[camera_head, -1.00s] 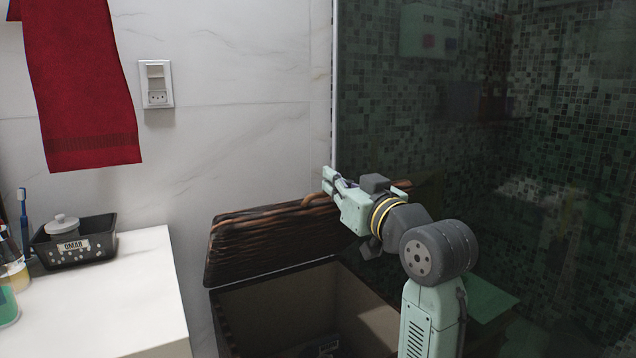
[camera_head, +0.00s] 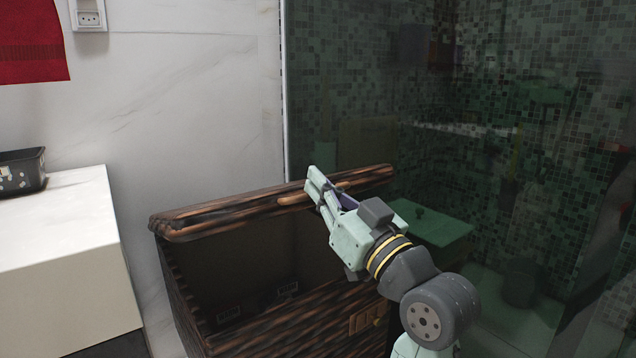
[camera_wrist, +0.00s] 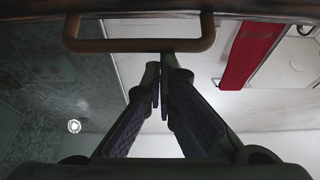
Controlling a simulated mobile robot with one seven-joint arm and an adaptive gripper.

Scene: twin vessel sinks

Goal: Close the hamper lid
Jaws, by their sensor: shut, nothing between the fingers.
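The dark woven hamper (camera_head: 290,333) stands below my arm, its front wall facing the camera and its inside partly visible. Its brown lid (camera_head: 235,208) is partly lowered and slants over the opening, with a clear gap at the front. My gripper (camera_head: 315,184) is shut and empty at the lid's edge, by the handle. In the wrist view the curved wooden lid handle (camera_wrist: 140,45) crosses just ahead of my shut fingers (camera_wrist: 159,70). I cannot tell whether the fingers touch the lid.
A white counter (camera_head: 60,225) with a dark basket (camera_head: 22,170) stands at the left. A marble wall is behind the hamper. A dark glass panel (camera_head: 400,90) with mosaic tiles behind it fills the right. A red towel (camera_head: 30,45) hangs at the upper left.

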